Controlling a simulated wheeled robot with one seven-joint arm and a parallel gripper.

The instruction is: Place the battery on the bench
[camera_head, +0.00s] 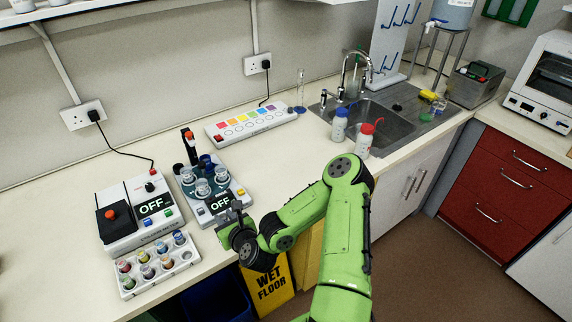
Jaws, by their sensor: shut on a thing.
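My gripper (235,214) is at the end of the green arm, low over the front edge of the pale bench (60,220). It is just right of and in front of the mixer-like device (217,220) with an "OFF" display. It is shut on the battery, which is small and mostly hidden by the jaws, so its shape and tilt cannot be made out. I cannot tell whether the battery touches the bench or the device.
A vial rack (186,259) and a white device with a red knob (119,235) stand at left. A colour-strip panel (250,121), two bottles (339,125) and a sink (385,125) lie further back. Clear bench lies between the panel and my arm.

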